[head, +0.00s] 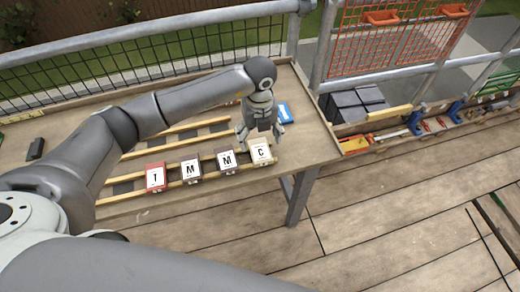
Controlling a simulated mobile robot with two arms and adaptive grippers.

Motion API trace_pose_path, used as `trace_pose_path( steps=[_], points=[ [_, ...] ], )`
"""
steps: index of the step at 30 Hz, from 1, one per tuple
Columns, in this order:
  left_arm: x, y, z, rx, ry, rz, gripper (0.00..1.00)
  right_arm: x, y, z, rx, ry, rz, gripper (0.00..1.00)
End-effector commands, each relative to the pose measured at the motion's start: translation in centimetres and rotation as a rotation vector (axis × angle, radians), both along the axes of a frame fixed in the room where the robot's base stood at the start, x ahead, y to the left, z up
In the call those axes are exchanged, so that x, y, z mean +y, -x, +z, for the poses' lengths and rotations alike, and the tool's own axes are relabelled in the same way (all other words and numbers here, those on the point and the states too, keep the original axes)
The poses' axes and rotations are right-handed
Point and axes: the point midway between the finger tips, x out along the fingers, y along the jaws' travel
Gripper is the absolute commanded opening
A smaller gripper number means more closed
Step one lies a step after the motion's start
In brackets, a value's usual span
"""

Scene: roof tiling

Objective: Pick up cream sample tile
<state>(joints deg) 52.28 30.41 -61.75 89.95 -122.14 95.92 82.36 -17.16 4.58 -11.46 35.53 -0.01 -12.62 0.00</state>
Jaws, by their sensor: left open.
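The cream sample tile (262,152), with a white label marked C, sits at the right end of a row of tiles on the wooden slats at the table's front. To its left are two dark tiles marked M, the nearer one (228,160) and another (191,169), then a red tile (155,178) marked T. My left gripper (260,137) is open just above and behind the cream tile, fingers pointing down on either side; I cannot tell whether it touches. My right gripper is not in view.
The wooden table (307,143) has bare room to the right of the tiles. A blue item (285,113) lies behind the gripper. A metal railing (150,32) runs along the back. Dark stacked tiles (357,103) stand beyond the table's right end.

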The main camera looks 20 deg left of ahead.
Motion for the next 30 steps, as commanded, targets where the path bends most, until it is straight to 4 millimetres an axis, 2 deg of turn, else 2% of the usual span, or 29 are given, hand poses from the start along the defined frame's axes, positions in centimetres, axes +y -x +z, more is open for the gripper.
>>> trace_pose_path(
  steps=[8,12,20,23,30],
  points=[
    [-0.1,0.1,-3.1,0.005,0.001,0.001,0.77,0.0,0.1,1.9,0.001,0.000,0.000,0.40],
    [-0.2,0.0,-4.9,0.002,0.002,-0.001,0.77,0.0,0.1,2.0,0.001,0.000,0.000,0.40],
    [-0.1,-0.1,-5.4,0.000,0.002,-0.002,0.77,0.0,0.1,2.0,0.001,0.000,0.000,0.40],
    [-0.1,-0.1,-5.4,0.000,0.002,-0.002,0.67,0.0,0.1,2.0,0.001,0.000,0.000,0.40],
    [-0.1,-0.1,-5.4,0.000,0.002,-0.001,0.36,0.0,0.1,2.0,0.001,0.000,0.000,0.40]
  ],
)
